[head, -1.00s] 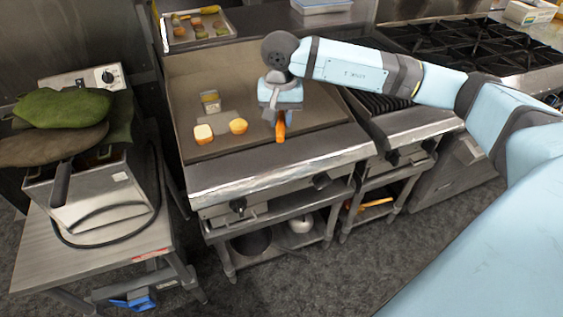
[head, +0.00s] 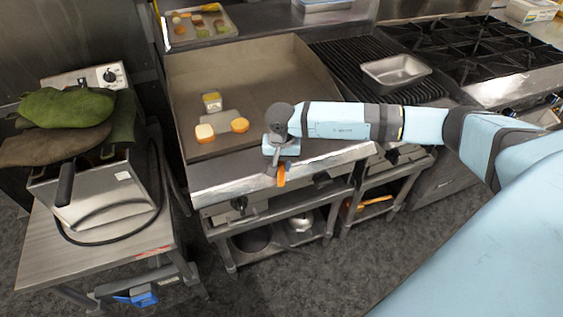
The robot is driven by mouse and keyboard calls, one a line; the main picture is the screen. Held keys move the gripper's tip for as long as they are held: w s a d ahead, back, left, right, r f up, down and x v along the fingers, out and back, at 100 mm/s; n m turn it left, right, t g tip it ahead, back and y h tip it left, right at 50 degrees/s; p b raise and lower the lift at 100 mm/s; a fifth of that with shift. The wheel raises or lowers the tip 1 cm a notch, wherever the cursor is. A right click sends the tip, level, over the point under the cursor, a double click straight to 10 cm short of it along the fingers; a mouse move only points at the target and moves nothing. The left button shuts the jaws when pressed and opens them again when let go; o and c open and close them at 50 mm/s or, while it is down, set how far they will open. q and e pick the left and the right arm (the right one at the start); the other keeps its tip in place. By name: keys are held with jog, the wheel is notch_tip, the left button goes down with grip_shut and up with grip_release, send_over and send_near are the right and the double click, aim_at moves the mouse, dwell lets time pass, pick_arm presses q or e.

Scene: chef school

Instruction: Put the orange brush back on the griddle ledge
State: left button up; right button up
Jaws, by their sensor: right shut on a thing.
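My right gripper (head: 280,160) points down over the front of the griddle and is shut on the orange brush (head: 281,178). Only a short orange part of the brush shows below the jaws; the rest is hidden by the gripper. The brush appears in front of the griddle's silver front ledge (head: 226,178); I cannot tell whether it touches it. The flat griddle plate (head: 268,75) lies behind the ledge. My left gripper is not in view.
Several food pieces (head: 240,125) lie on the griddle's left part. A metal pan (head: 396,71) sits on the grill to the right. A tray of food (head: 200,24) stands behind. A fryer (head: 95,190) with green and brown mitts stands left. The ledge's left part is clear.

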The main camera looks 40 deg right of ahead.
jog(key=shift+f, duration=0.1)
jog(key=o, duration=0.9)
